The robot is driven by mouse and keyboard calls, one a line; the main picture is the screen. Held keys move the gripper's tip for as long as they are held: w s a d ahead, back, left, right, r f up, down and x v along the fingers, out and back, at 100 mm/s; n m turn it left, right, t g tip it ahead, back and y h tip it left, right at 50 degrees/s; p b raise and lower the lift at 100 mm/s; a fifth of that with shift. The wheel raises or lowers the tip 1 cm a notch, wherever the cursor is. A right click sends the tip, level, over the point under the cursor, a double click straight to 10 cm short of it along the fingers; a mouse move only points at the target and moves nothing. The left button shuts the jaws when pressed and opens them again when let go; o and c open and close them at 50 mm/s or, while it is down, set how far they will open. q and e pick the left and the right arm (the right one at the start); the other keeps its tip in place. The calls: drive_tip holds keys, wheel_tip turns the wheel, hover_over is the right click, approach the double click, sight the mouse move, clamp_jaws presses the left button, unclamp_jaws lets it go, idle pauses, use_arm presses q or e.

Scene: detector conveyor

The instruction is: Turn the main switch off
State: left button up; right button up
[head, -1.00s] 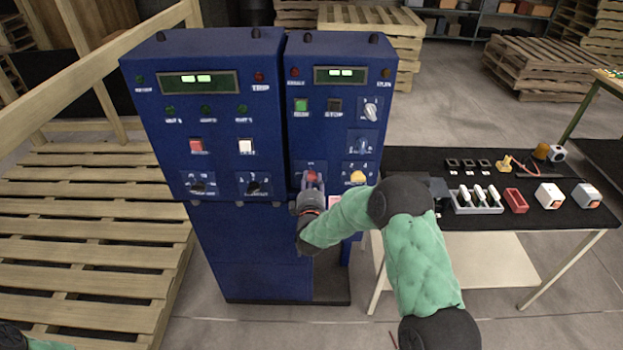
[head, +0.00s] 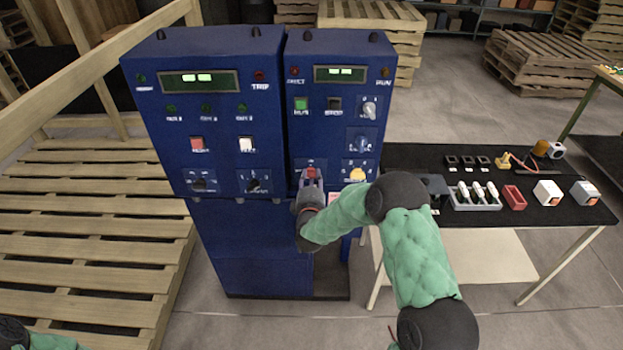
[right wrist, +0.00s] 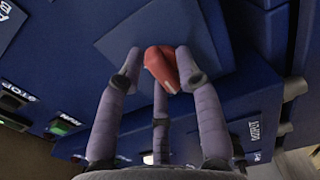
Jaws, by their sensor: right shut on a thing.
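The red rotary handle (head: 311,172), which I take to be the main switch, sits low on the left side of the right-hand blue cabinet. My right gripper (head: 311,184) is at its front in the head view, partly covering it. In the right wrist view the red handle (right wrist: 160,62) lies between the fingertips of the right gripper (right wrist: 161,72), which is shut on it. The handle stands on a square blue plate (right wrist: 120,38). Its exact turn angle is hard to tell. Only part of my left arm shows at the bottom left corner; its gripper is out of view.
A second blue cabinet (head: 225,130) adjoins on the left. A black-topped table (head: 540,215) with small parts stands right. Wooden pallets (head: 90,250) lie left.

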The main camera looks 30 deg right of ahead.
drive_tip(key=o, duration=0.9)
drive_tip(key=shift+w+d+r, duration=0.15)
drive_tip(key=shift+r, duration=0.45)
drive_tip(key=shift+f, duration=0.1)
drive_tip(key=shift+a+f, duration=0.2)
drive_tip(key=shift+f, duration=0.1)
drive_tip(key=v, duration=1.2)
drive_tip(key=shift+d, duration=0.1)
